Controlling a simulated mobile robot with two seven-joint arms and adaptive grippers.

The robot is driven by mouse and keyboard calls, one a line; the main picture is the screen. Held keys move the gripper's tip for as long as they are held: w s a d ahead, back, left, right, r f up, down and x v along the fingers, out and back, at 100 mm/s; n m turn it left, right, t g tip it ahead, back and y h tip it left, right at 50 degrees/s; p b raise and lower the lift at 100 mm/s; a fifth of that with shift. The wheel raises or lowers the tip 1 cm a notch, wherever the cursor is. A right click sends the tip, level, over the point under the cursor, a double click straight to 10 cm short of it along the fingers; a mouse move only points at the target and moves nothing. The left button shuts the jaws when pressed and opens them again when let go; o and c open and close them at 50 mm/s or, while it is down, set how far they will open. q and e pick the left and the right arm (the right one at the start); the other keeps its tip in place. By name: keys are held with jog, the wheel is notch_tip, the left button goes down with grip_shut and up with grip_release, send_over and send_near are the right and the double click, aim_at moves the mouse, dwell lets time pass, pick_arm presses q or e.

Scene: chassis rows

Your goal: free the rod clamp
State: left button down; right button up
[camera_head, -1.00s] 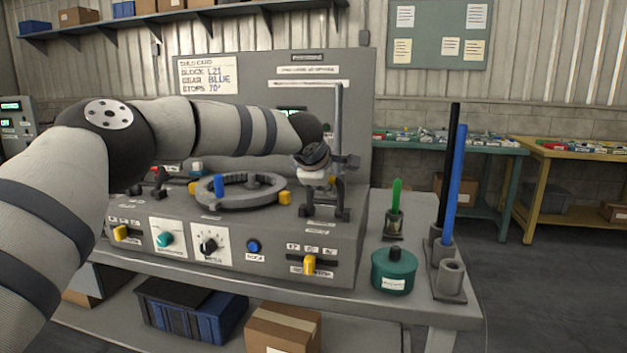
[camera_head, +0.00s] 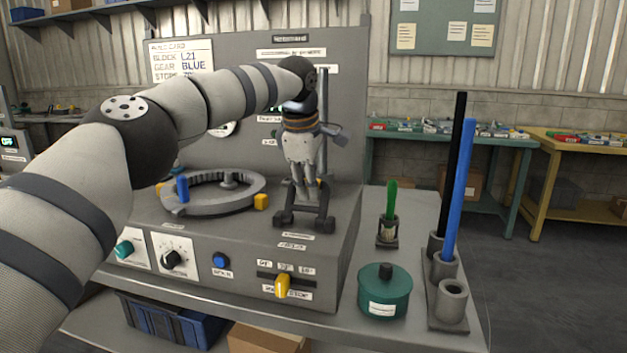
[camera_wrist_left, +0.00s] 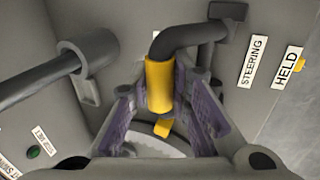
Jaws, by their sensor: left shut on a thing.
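The rod clamp is a dark bracket (camera_head: 306,218) on the sloped console, with a grey upright rod (camera_head: 322,110) behind it. In the left wrist view the clamp has a dark bent lever (camera_wrist_left: 190,38) with a yellow sleeve (camera_wrist_left: 159,85). My left gripper (camera_head: 304,197) points down over the bracket, shut on the yellow sleeve between its purple finger pads. In the head view the fingers mostly hide the lever. Labels beside it in the wrist view read STEERING (camera_wrist_left: 253,62) and HELD (camera_wrist_left: 287,68). My right gripper is not in view.
A grey ring (camera_head: 215,205) with a blue peg lies left of the clamp. A yellow slider (camera_head: 283,286) is on the console front. A green pot (camera_head: 384,300), a green-handled tool (camera_head: 391,200) and tall black (camera_head: 450,160) and blue (camera_head: 460,190) rods stand right.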

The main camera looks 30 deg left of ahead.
pick_arm(q)
jog(key=shift+a, duration=0.1)
dwell(0.3)
jog(key=c, duration=1.5)
grip_release()
jog(key=shift+w+f, duration=0.1)
jog(key=shift+o, duration=0.2)
jog(key=v, duration=1.2)
